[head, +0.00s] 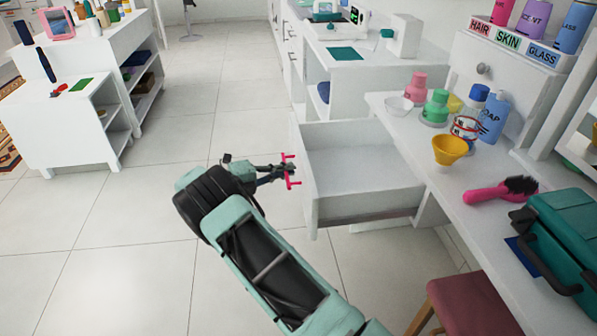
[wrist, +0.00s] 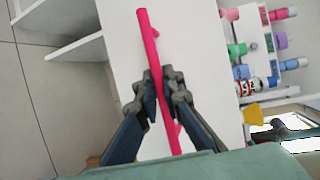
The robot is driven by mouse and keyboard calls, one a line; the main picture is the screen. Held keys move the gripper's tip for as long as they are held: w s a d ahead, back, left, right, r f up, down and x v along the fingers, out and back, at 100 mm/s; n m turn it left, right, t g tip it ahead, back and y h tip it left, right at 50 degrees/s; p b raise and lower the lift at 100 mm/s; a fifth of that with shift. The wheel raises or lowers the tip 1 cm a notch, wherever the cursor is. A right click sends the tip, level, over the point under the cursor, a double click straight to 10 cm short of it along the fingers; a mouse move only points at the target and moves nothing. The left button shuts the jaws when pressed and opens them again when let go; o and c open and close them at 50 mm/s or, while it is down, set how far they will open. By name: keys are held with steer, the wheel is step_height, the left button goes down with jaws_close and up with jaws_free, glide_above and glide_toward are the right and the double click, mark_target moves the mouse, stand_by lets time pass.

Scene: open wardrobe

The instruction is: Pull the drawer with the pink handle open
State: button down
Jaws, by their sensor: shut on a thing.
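The pink handle (head: 291,184) is a bar on the front of a white drawer (head: 361,179). The drawer stands out from the white dresser, and its empty inside shows in the head view. My gripper (head: 287,170) is at the handle. In the wrist view the handle (wrist: 148,35) runs between the two dark fingers, and my gripper (wrist: 159,88) is shut on its middle. The drawer front (wrist: 115,60) is right behind the fingers. Part of the handle is hidden by the fingers.
Bottles, a yellow cup (head: 449,149) and a pink brush (head: 498,190) are on the dresser top. A teal case (head: 565,235) is at right, above a red-seated stool (head: 468,305). White shelves (head: 75,125) stand at left. Tiled floor (head: 130,225) left of the drawer is clear.

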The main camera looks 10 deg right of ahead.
steer(key=shift+a, duration=0.2)
steer(key=c, duration=2)
jaws_free()
steer(key=shift+c, duration=0.2)
steer(key=v, duration=1.2)
steer(key=shift+r, duration=0.1)
